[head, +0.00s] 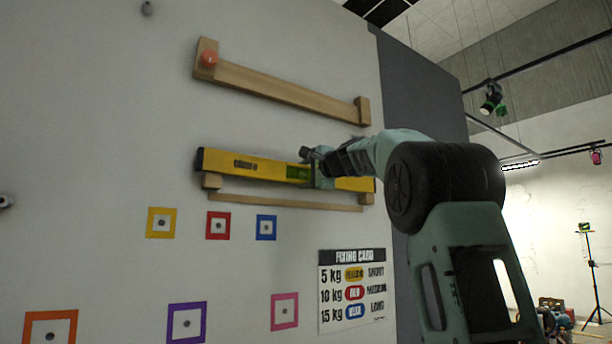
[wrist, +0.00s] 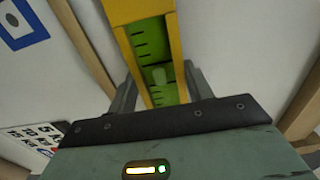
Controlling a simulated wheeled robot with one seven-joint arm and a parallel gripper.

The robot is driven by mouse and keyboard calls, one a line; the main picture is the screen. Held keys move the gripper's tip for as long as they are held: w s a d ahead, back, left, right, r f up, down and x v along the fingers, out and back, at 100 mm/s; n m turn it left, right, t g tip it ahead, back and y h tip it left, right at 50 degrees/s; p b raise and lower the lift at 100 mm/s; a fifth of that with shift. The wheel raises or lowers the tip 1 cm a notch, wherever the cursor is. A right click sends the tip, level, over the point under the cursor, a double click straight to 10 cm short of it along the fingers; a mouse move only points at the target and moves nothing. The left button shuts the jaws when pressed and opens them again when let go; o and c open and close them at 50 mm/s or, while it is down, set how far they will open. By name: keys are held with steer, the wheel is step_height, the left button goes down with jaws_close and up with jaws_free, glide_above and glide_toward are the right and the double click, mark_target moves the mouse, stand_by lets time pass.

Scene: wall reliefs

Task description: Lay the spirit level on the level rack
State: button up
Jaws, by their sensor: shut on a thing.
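The yellow spirit level (head: 262,168) has dark ends and a green vial window, and lies nearly along the wall. My gripper (head: 318,168) is shut on it near the green window. In the wrist view, the level (wrist: 172,40) runs between the two fingers of my gripper (wrist: 160,88). The wooden level rack (head: 285,203) is on the wall just below, a thin rail with a block (head: 211,181) at the left and another (head: 366,198) at the right. The level's underside appears at the block tops; I cannot tell whether it touches them. My gripper hides part of the level.
Above is a longer sloping wooden rail (head: 290,88) with a red ball (head: 208,58) at its upper left. The wall ends at a dark edge (head: 420,90) on the right.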

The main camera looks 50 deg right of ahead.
steer(key=shift+f+b, duration=0.25)
steer(key=shift+b, duration=0.05)
stand_by(0.4)
steer(key=o, duration=1.2)
steer(key=shift+c, duration=0.2)
steer(key=shift+f, duration=0.1)
steer(key=shift+s, duration=0.1)
steer(key=b+v, duration=0.4)
steer(key=v, duration=1.3)
steer(key=shift+a+b, duration=0.15)
steer(key=shift+b, duration=0.2)
steer(key=shift+s, duration=0.1)
